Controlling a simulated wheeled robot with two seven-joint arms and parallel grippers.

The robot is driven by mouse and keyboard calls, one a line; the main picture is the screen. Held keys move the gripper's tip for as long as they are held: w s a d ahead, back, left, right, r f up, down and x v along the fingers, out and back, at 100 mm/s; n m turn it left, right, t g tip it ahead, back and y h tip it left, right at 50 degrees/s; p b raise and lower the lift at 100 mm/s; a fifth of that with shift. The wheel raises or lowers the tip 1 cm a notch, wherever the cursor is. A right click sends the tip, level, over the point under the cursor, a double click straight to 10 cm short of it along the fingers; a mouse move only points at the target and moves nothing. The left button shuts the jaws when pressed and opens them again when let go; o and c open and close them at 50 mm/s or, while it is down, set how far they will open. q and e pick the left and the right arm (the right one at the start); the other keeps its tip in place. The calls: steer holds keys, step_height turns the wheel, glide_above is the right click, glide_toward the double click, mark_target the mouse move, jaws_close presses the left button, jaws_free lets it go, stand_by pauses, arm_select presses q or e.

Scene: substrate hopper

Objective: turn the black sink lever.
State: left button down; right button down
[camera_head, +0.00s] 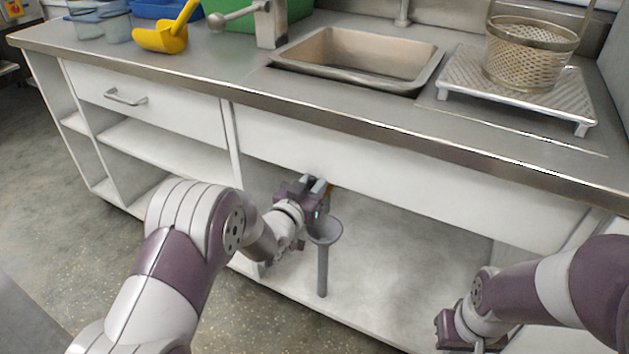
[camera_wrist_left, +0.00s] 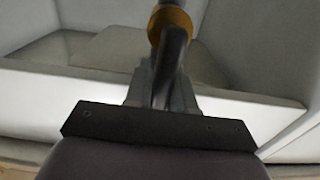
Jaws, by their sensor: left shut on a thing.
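The black sink lever (camera_wrist_left: 176,52) shows in the left wrist view as a dark bar below a yellow-brown collar (camera_wrist_left: 170,22). My left gripper (camera_head: 318,187) reaches under the counter front, and its fingers are shut around the lever. In the head view the lever itself is mostly hidden behind the gripper, with a bit of yellow-brown beside the fingers. A grey drain cup on a vertical pipe (camera_head: 323,265) stands just below the gripper. My right gripper (camera_head: 455,330) is low at the right, partly hidden, and its jaws cannot be made out.
A wire basket (camera_head: 527,55) on a perforated tray (camera_head: 455,80) stands at right. A yellow scoop (camera_head: 165,38) lies at left. The counter edge overhangs the open cabinet.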

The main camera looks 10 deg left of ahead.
arm_select(q)
steer(key=shift+f, duration=0.1)
stand_by(0.3)
steer(key=c, duration=1)
jaws_free()
steer(key=shift+c, duration=0.2)
steer(key=p+v, duration=0.4)
steer(key=v, duration=0.8)
steer(key=shift+s, duration=0.35)
steer(key=shift+a, duration=0.1)
